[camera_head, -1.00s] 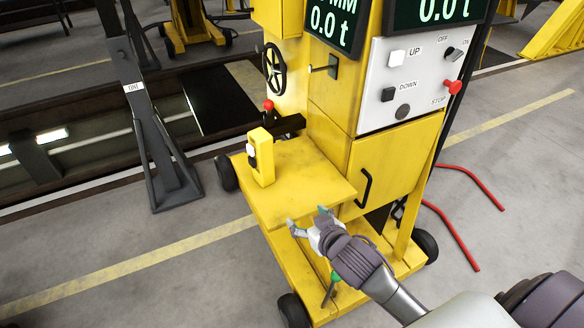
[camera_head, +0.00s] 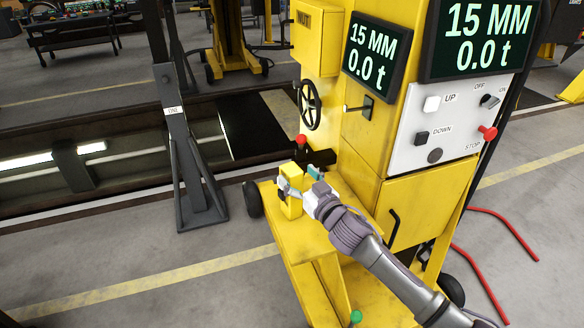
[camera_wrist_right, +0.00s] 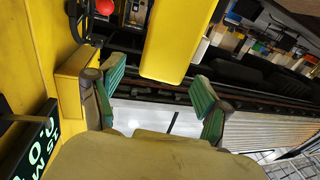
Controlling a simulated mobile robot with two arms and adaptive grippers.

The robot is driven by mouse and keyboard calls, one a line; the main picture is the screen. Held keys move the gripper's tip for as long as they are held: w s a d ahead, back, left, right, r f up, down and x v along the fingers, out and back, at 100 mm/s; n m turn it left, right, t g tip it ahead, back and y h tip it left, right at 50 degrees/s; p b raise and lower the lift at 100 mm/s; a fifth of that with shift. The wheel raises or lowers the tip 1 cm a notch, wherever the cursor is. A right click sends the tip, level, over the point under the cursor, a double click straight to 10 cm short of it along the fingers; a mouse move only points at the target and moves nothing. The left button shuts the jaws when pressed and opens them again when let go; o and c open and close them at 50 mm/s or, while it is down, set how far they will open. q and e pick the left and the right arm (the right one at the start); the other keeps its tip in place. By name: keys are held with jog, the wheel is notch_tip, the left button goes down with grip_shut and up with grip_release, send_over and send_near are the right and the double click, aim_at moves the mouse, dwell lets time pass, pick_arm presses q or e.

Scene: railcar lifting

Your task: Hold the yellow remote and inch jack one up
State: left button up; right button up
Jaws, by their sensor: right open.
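The yellow jack cabinet (camera_head: 350,145) has displays reading 15 MM and 0.0 t (camera_head: 376,55). Its panel (camera_head: 455,125) has UP, DOWN, STOP and OFF/ON controls. My left gripper is out of view.
A dark stand labelled ONE (camera_head: 185,150) is left of the cabinet, beside the rail pit (camera_head: 120,150). A black handwheel (camera_head: 310,104) and a red knob (camera_head: 301,139) are near the remote. Red hoses (camera_head: 485,265) lie on the floor at right.

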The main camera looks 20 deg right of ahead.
jog(key=shift+x, duration=1.85)
grip_shut()
dwell(0.7)
